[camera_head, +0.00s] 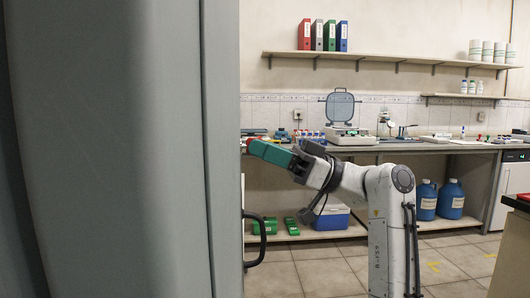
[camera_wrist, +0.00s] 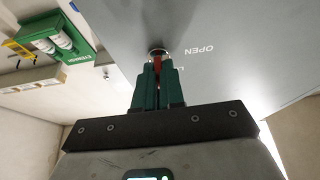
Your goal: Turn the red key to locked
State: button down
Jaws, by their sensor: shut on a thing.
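The red key (camera_wrist: 157,62) stands in a round metal lock (camera_wrist: 158,51) on a grey panel (camera_wrist: 235,45) in the wrist view. My gripper (camera_wrist: 158,70) has its green fingers shut on the key, one on each side. The word OPEN is printed to the right of the lock. A second label beside the right finger is mostly hidden, so I cannot read it. In the head view my gripper (camera_head: 262,150) reaches left to the edge of the large grey cabinet (camera_head: 110,150). The lock's face is hidden there.
The cabinet fills the left of the head view and has a dark handle (camera_head: 262,238) below my gripper. A bench (camera_head: 430,146) with lab items runs along the back wall. A blue-and-white cooler (camera_head: 330,218) and green boxes sit beneath.

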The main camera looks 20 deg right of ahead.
jog(key=c, duration=1.2)
grip_release()
jog(key=shift+r, duration=0.1)
jog(key=shift+c, duration=0.2)
jog(key=p+v, duration=0.1)
jog(key=v, duration=0.9)
jog(key=shift+d, duration=0.35)
